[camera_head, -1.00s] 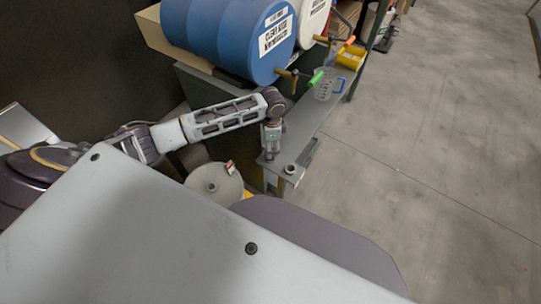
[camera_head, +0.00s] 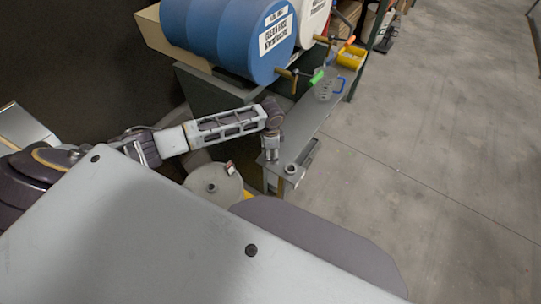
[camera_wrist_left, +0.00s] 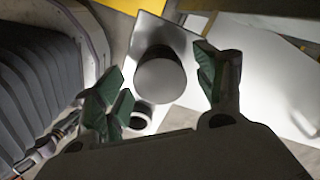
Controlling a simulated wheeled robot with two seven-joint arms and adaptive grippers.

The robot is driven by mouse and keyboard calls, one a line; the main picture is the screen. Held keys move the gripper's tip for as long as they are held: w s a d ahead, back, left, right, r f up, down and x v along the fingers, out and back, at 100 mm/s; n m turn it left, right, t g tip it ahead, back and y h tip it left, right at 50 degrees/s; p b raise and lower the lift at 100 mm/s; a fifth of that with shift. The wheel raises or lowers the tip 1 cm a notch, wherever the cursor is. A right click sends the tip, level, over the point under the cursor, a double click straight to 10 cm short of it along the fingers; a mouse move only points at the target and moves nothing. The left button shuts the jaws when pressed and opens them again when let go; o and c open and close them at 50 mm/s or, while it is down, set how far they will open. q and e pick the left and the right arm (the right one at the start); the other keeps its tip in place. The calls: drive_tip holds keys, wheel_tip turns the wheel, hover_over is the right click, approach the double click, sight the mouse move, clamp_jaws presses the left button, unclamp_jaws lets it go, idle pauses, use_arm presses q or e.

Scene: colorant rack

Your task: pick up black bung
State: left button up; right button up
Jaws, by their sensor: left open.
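A dark round bung (camera_wrist_left: 160,76) stands on the grey end of the bench in the left wrist view. It lies between the spread green-padded fingers of my left gripper (camera_wrist_left: 162,92), with room on both sides. In the head view my left gripper (camera_head: 270,155) points down over the near end of the bench (camera_head: 305,128) and hides the bung. My right gripper is in neither view.
A small ring-shaped fitting (camera_head: 291,169) stands on the bench beside my left gripper. Blue drum (camera_head: 232,35) and white drum (camera_head: 312,20) with taps lie above the bench. A pale round lid (camera_head: 213,186) is below left. Open floor lies right.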

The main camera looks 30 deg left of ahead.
use_arm(q)
drive_tip(key=shift+f, duration=0.65)
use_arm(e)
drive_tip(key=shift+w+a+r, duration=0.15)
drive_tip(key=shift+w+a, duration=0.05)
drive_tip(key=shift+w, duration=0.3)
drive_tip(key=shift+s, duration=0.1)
use_arm(q)
drive_tip(key=shift+c, duration=0.2)
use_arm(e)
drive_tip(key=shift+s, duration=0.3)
use_arm(q)
drive_tip(key=c, duration=1)
drive_tip(key=shift+c, duration=0.2)
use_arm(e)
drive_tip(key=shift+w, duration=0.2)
